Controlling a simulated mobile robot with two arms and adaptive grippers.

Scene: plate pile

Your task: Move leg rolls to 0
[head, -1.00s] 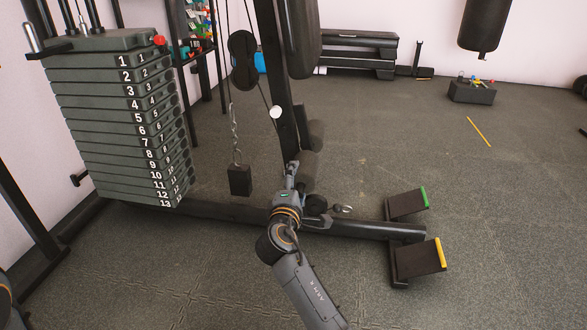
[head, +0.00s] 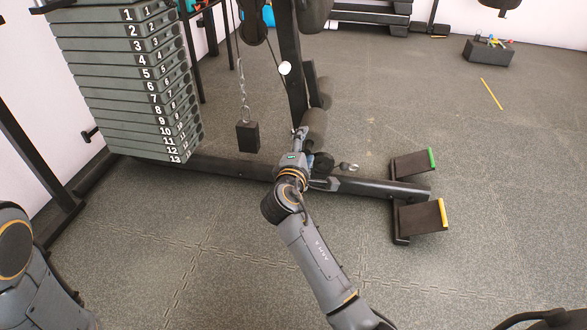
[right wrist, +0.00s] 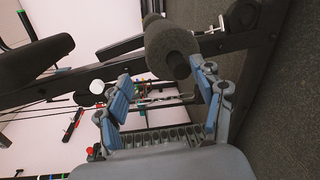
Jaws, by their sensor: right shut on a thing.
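The leg rolls are dark foam cylinders on the weight machine's upright. One roll (head: 313,128) shows in the head view just above my right gripper (head: 303,148), and another (head: 323,93) sits higher behind it. In the right wrist view a thick foam roll (right wrist: 172,46) lies at the tips of my right gripper (right wrist: 160,74). The fingers stand apart with the roll's end between their tips, so the gripper is shut on that roll. The exact contact is partly hidden. My left arm shows at the lower left of the head view, but its gripper is out of frame.
A numbered weight stack (head: 125,85) stands at the left. A black block (head: 247,136) hangs on a chain. The machine's base beam (head: 225,172) runs along the floor to two footplates (head: 420,214). A tool box (head: 488,51) is at the back right.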

